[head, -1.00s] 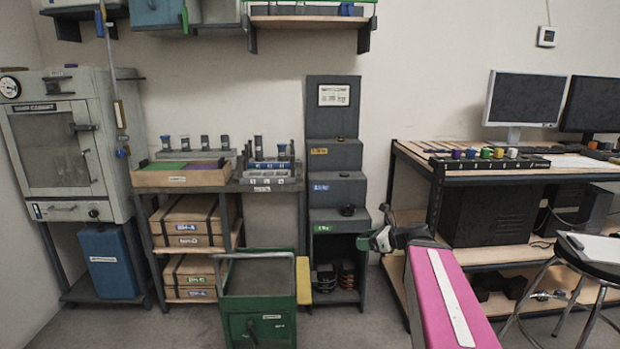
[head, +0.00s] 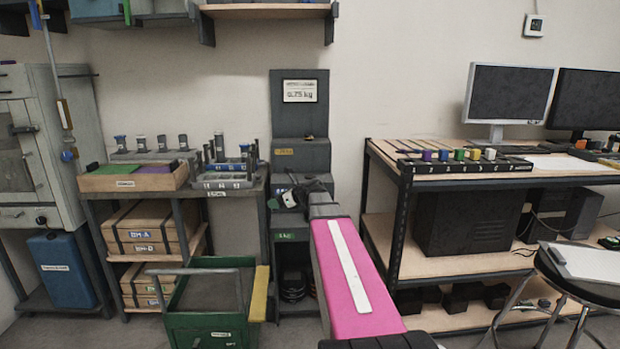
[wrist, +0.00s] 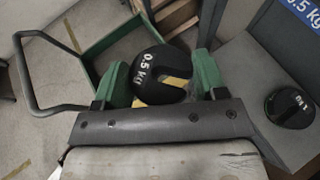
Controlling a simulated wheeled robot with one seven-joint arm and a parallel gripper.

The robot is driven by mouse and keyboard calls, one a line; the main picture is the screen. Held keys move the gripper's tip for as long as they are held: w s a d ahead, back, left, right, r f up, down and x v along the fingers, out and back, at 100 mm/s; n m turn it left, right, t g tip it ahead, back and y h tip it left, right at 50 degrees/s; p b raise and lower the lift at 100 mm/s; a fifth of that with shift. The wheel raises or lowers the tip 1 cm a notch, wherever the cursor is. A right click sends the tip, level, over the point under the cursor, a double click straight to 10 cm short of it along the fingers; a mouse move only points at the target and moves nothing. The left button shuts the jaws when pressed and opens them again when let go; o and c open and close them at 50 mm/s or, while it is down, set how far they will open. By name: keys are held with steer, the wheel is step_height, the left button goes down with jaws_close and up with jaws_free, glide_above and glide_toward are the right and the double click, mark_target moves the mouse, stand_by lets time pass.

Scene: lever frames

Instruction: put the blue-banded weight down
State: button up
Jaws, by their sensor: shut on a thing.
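My gripper (wrist: 160,77) has green fingers and is shut on a black round weight (wrist: 148,66) marked 0.5 kg in the wrist view. No blue band shows on it; yellow shows below it, and I cannot tell whether that is on the weight or behind it. In the head view my gripper (head: 290,192) is in front of the dark stepped stand (head: 299,112), at its lower steps. In the wrist view a step (wrist: 246,92) lies to the right of the held weight. A black 1 kg weight (wrist: 290,108) rests on that step, below a blue 0.5 kg label (wrist: 304,12).
A green trolley (head: 212,325) with a grey handle stands left of the stand, with a yellow panel (head: 259,293) at its right. A bench with a rack and trays (head: 230,183) is on the left. A wooden-topped desk (head: 385,151) with monitors is on the right.

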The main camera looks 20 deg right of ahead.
steer(key=w+d+r+m+t+h, duration=0.1)
steer(key=w+d+r, duration=0.3)
steer(key=w, duration=0.4)
steer(key=w+d+r+m+t+h, duration=0.1)
steer(key=w+d+r, duration=0.25)
steer(key=w, duration=0.45)
steer(key=w+d+r+m+h, duration=0.1)
steer(key=w+d+r, duration=0.3)
steer(key=w, duration=0.4)
glide_above(311, 176)
steer(key=f, duration=0.7)
steer(key=shift+s, duration=0.35)
steer(key=shift+f, duration=1.95)
steer(key=shift+f, duration=0.15)
steer(key=o, duration=1.4)
steer(key=shift+c, duration=0.2)
